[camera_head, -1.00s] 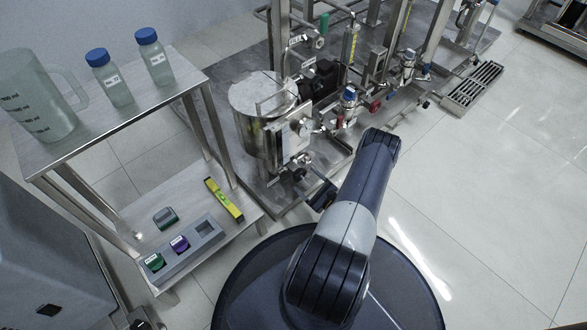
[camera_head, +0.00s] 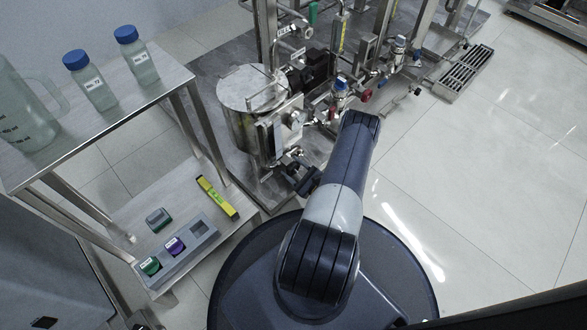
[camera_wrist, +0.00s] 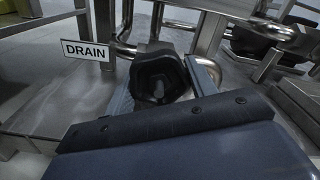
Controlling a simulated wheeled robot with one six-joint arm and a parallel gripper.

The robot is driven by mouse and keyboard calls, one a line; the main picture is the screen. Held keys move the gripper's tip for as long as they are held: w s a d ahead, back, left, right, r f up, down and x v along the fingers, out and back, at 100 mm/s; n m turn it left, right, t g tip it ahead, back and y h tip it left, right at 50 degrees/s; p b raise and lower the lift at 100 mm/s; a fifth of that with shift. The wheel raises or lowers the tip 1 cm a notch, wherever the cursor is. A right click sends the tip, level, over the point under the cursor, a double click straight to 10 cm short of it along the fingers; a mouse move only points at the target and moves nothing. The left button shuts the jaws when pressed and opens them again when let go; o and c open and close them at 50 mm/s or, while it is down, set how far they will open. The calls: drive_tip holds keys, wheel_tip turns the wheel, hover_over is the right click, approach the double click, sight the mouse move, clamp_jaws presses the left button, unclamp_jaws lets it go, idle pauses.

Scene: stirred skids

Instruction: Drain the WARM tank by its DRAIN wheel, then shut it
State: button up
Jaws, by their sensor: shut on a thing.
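The DRAIN sign (camera_wrist: 86,51) is a white plate with black letters, left of the wheel in the wrist view. The black drain wheel (camera_wrist: 158,76) sits between the fingers of my gripper (camera_wrist: 162,88), which is shut on it. In the head view, a steel tank (camera_head: 252,88) stands on the skid. My gripper (camera_head: 306,182) is low at its front, by the bottom pipework, and the wheel is mostly hidden there. I cannot read a WARM label on the tank, nor tell how far the wheel is turned or whether liquid flows.
A steel cart (camera_head: 130,105) at left holds a jug (camera_head: 22,110) and two blue-capped bottles. Its lower shelf holds a yellow level (camera_head: 217,197) and a grey tray (camera_head: 183,250) with coloured pieces. Skid pipes and valves crowd the back. Floor at right (camera_head: 470,180) is clear.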

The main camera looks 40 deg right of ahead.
drive_tip(key=c, duration=0.3)
